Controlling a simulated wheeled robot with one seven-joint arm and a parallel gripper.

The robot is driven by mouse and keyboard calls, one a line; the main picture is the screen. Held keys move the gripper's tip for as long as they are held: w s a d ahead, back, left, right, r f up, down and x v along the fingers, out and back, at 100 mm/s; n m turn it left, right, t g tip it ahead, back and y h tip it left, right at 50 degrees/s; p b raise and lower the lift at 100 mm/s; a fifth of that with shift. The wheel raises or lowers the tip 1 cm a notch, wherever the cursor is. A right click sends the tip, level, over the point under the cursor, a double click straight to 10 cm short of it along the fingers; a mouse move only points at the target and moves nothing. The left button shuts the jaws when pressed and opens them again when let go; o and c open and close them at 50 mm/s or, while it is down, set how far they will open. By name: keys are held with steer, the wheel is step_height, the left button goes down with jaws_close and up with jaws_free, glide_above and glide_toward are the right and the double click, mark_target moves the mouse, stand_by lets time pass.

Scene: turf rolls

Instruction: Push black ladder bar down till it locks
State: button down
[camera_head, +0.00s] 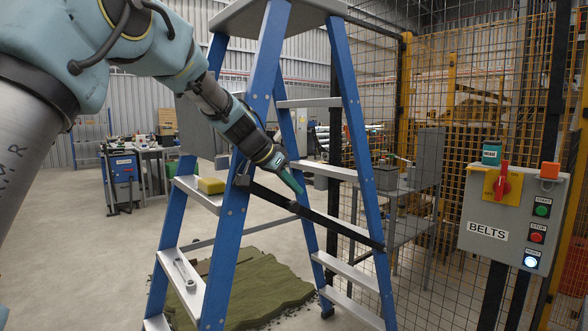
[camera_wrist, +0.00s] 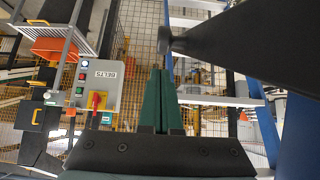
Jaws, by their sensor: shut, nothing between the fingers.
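A blue stepladder (camera_head: 232,235) with grey steps stands open in the middle of the head view. Its black ladder bar (camera_head: 340,227) slants down to the right from the near left leg to the far right leg, looking nearly straight. My gripper (camera_head: 295,187) is shut and empty, its green fingertips pointing down to the right just above the bar in the picture; I cannot tell whether they touch it. In the wrist view the shut green fingers (camera_wrist: 158,100) stand together, and a large dark bar (camera_wrist: 240,40) crosses the upper right, ending in a round grey joint.
A yellow sponge (camera_head: 211,186) lies on one ladder step and a wrench (camera_head: 185,275) on a lower one. A BELTS control box (camera_head: 515,215) stands at the right by a mesh fence. Green turf (camera_head: 265,285) lies under the ladder. The floor at left is mostly clear.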

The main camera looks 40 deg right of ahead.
steer(key=shift+a+f, duration=0.25)
steer(key=shift+f, duration=0.3)
